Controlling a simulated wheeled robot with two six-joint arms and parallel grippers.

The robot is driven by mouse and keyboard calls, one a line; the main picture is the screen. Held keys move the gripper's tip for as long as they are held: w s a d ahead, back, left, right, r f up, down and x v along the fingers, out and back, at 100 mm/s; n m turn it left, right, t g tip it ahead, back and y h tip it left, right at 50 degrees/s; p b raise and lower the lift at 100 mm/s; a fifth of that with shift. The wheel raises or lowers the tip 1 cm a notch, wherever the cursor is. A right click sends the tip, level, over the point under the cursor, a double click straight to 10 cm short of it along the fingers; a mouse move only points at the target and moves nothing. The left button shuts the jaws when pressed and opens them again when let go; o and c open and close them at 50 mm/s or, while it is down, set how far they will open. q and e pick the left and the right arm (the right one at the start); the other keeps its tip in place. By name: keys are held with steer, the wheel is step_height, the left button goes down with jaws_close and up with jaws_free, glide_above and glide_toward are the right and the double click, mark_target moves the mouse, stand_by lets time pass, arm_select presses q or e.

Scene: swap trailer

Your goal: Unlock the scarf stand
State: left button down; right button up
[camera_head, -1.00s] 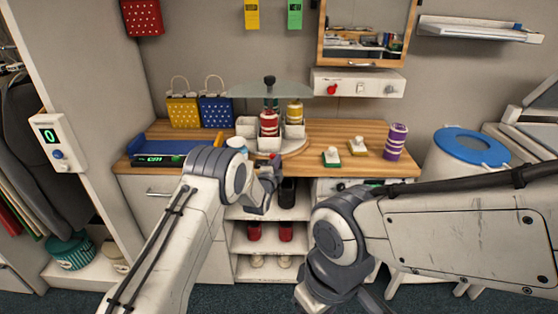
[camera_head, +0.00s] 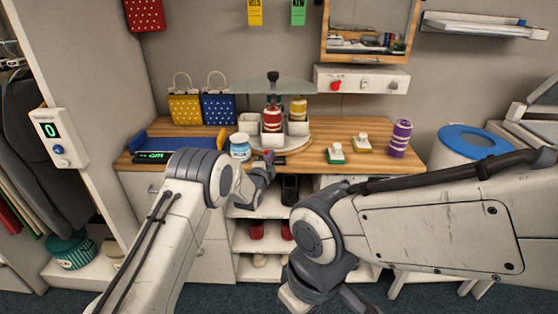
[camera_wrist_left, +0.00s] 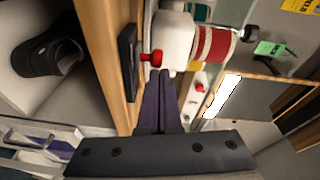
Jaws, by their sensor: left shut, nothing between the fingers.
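The scarf stand (camera_head: 296,146) is a round turntable on the wooden counter, with white bins, rolled red-and-white and yellow-and-white scarves, a clear round top and a black knob. It is partly cut off in the left wrist view. A small red knob (camera_wrist_left: 152,58) on a dark plate sits at the counter's front edge beside the stand. My left gripper (camera_head: 269,161) is shut and empty. Its fingertips (camera_wrist_left: 160,74) are just short of the red knob; I cannot tell whether they touch. My right gripper (camera_head: 345,298) is low at the bottom of the head view, mostly hidden by its arm.
A white-and-blue jar (camera_head: 240,147) stands left of the stand. Shelves with shoes (camera_head: 290,188) lie below. A blue-lidded bin (camera_head: 468,145) stands right.

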arm_select(q)
steer(key=s+r+b, duration=0.1)
steer(key=s, duration=1)
steer(key=shift+s+d+b, duration=0.15)
steer(key=shift+s+b, duration=0.15)
steer(key=shift+r, duration=0.1)
steer(key=s+d+r+n+g+p, duration=0.1)
steer(key=s+r+n+g, duration=0.15)
steer(key=s, duration=0.35)
steer(key=s+d+r+n+g+y+p, duration=0.1)
steer(key=s+r+n+g+p, duration=0.15)
steer(key=s, duration=0.35)
steer(key=s+d+r+n+g+p, duration=0.1)
steer(key=s+r+g, duration=0.1)
steer(key=s+g, duration=0.3)
steer(key=s+a+r+n+g+y+p, duration=0.1)
steer(key=s+a+n+g, duration=0.1)
steer(key=s, duration=0.7)
steer(key=s+a+r+n+g+y, duration=0.1)
steer(key=s+a, duration=0.3)
steer(key=s, duration=0.6)
steer(key=s+a+r+n+g+y+p, duration=0.1)
steer(key=s+a+n+g, duration=0.2)
steer(key=s, duration=0.6)
steer(key=shift+s+a+r+g+p, duration=0.15)
steer(key=shift+a+r+g+p, duration=0.15)
steer(key=shift+a, duration=0.15)
